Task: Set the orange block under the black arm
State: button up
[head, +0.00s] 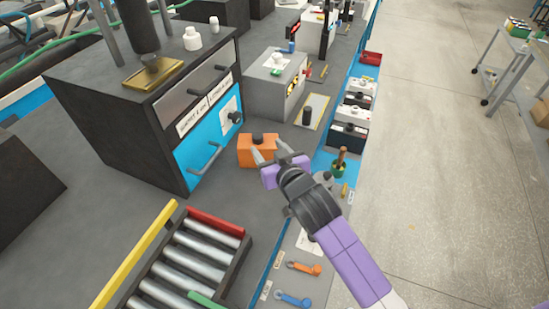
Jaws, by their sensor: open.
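The orange block (251,157) sits on the dark grey bench beside the large dark machine. It has a black knob on top. My gripper (270,151) reaches in from the lower right, with its grey fingers open at the block's right side. Whether the fingers touch the block I cannot tell, and they hide part of its right side. A thick black vertical arm (139,22) comes down at the upper left over a brass plate (153,75) on top of the machine (105,110). Its top is cut off by the picture edge.
A blue drawer front (206,138) with handle and knob faces the block. A grey box (275,86) stands behind. A roller tray (200,250) with red and yellow rails lies in front. Black and white batteries (350,112) line the bench's right edge. Open floor lies right.

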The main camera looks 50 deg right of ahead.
jog(key=shift+v, duration=2.3)
